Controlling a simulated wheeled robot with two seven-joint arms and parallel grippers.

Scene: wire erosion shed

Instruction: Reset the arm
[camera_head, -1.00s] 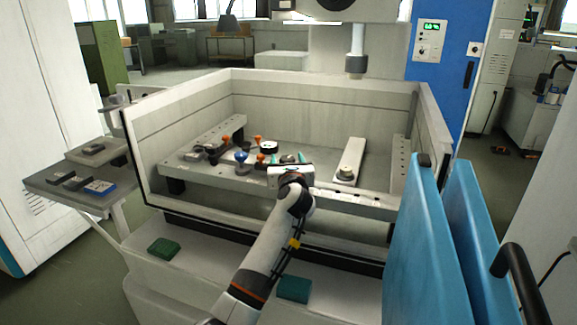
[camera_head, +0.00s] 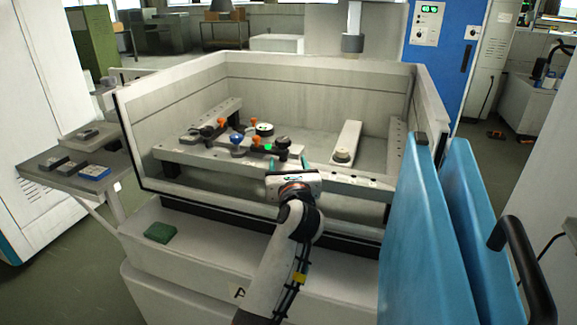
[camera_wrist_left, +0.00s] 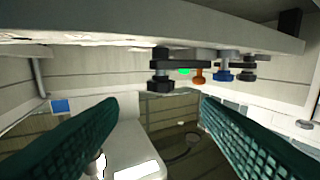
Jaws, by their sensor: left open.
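My left arm (camera_head: 275,265) reaches up from the bottom of the head view. Its gripper (camera_head: 288,163) is at the front of the machine tank, by the front rail (camera_head: 345,178). The green fingertips are apart with nothing between them. In the left wrist view the two green ribbed fingers (camera_wrist_left: 156,104) are spread wide, with an empty gap. Clamps with dark, orange and blue knobs (camera_wrist_left: 222,70) show beyond the gap, apart from the fingers. My right gripper is not in view.
The tank wall (camera_head: 310,75) encloses the rails and clamps (camera_head: 237,140). A light bar with a round knob (camera_head: 347,140) lies right of the gripper. Blue panels (camera_head: 410,230) stand at right. A green block (camera_head: 160,232) lies on the front ledge (camera_head: 200,245).

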